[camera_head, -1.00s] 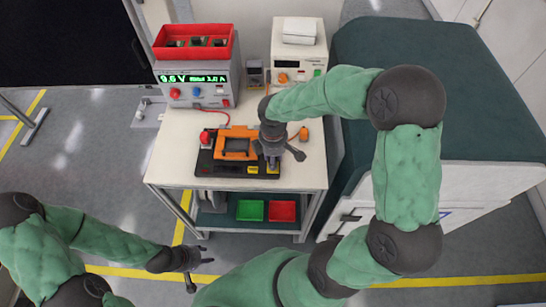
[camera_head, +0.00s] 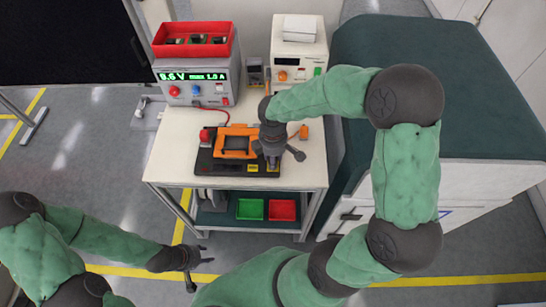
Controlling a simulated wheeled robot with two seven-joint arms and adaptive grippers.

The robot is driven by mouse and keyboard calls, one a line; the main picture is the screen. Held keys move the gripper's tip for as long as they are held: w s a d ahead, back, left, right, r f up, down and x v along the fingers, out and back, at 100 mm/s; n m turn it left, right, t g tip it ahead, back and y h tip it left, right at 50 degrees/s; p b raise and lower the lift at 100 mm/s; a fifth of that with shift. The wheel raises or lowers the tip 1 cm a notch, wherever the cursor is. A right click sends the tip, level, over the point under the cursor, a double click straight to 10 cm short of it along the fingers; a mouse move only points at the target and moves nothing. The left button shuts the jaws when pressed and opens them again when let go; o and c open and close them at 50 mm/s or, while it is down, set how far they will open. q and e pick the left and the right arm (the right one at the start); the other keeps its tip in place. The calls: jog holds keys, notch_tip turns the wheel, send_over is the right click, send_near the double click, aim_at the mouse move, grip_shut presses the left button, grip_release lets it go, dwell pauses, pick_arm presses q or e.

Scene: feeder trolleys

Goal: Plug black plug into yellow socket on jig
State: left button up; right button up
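The black jig (camera_head: 208,163) lies on the white trolley top and carries an orange frame (camera_head: 237,153). Yellow parts (camera_head: 254,169) show at its front right edge, beside my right gripper. My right gripper (camera_head: 272,164) points down at the jig's right end, at or just above the yellow parts. Its fingers and wrist hide what is between them, and I cannot make out the black plug. My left gripper (camera_head: 203,255) is open and empty, low over the floor in front of the trolley, away from the jig.
A power supply (camera_head: 196,82) with a red bin (camera_head: 193,41) on top and a white instrument (camera_head: 298,50) stand at the back of the trolley (camera_head: 166,165). Green (camera_head: 250,209) and red (camera_head: 283,210) trays sit on the lower shelf. A large green-topped cabinet (camera_head: 470,110) stands at the right.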

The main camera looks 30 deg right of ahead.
jog(key=o, duration=1.2)
jog(key=shift+c, duration=0.2)
notch_tip(320, 180, up, 12)
jog(key=shift+f, duration=0.1)
